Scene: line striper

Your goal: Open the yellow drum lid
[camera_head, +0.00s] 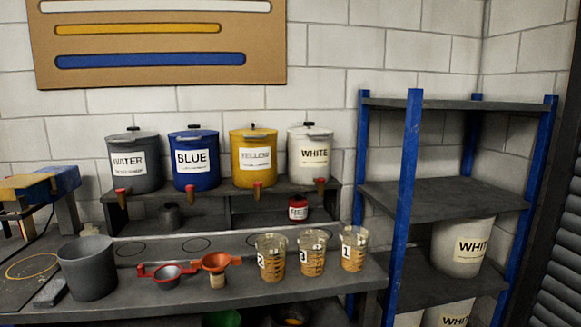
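The yellow drum (254,160) stands on a raised shelf, third from the left in a row of drums. Its yellow lid (253,131) is on top, with a small dark knob at its middle. A white label on the front reads YELLOW, and a red tap (257,187) sits below it. The lid appears to be seated on the drum. Neither of my grippers shows in the head view, so nothing is seen near the lid.
A blue drum (194,163) and a white drum (311,155) flank the yellow one closely; a grey water drum (134,164) is farther left. Below, the bench (200,294) holds a grey bucket (88,268), funnels and beakers (311,253). A blue-posted rack (445,195) stands right.

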